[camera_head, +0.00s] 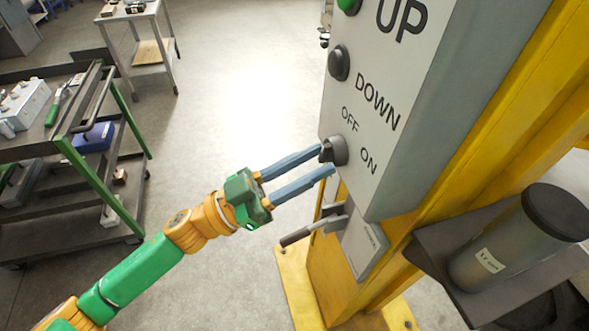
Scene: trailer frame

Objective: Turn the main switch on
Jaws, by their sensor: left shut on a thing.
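The main switch (339,149) is a dark rotary knob low on the grey control box (390,100), with the labels OFF and ON beside it. OFF is above it and ON is at its lower right. My left gripper (327,160) reaches in from the left, with its two long blue-grey fingers at the knob. It is shut on the knob, one fingertip at its upper side and the other just below. The fingertips partly hide the knob's grip, so I cannot tell clearly which label it points to. My right gripper is not in view.
A green UP button (347,4) and a dark DOWN button (339,63) sit above the switch. A lever (312,230) juts out below the box. The yellow post (400,262) carries the box. A dark canister (515,240) stands at right; a tool cart (75,150) at left.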

